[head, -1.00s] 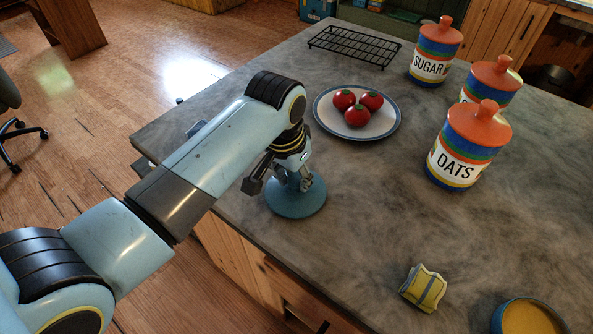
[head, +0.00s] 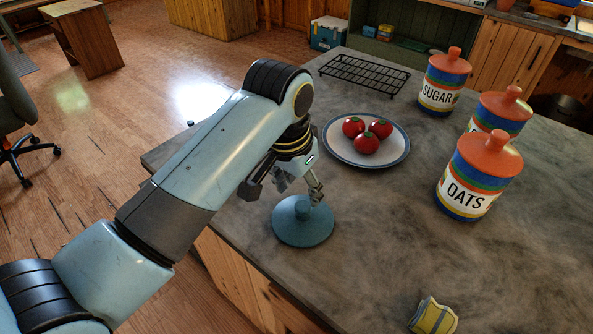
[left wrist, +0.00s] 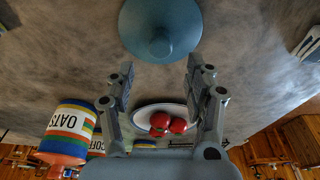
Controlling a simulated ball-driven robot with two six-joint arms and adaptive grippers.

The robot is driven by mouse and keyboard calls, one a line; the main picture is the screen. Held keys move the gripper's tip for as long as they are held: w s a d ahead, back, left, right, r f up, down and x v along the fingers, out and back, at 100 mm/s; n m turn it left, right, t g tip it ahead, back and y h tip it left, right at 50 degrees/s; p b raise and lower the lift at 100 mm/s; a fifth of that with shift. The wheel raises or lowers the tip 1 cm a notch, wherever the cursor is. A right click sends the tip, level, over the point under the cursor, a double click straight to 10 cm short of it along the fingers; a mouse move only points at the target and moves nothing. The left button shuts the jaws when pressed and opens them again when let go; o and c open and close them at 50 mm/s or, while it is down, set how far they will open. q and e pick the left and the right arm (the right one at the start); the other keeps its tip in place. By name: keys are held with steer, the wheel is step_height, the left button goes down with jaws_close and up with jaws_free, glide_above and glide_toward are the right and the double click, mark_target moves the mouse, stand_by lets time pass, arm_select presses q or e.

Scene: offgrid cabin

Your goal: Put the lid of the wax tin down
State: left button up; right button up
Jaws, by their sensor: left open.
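The blue round lid (head: 303,232) lies flat on the grey counter near its left edge, its knob up. It also shows in the left wrist view (left wrist: 160,18), with its knob just beyond the fingertips. My left gripper (head: 286,192) is open and empty, just above and behind the knob in the head view. In the left wrist view its two fingers (left wrist: 160,75) stand apart with a clear gap. The wax tin is outside the current views. My right gripper is not in view.
A plate (head: 338,152) with red tomatoes (head: 366,144) stands behind the lid. The oats jar (head: 478,180), other canisters and a black rack (head: 365,74) are farther off. A yellow-grey packet (head: 433,316) lies at the front. The counter's middle right is clear.

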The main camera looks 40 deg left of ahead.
arm_select(q)
steer(key=v, duration=0.5)
steer(key=shift+s+r, duration=0.1)
steer(key=shift+r, duration=0.3)
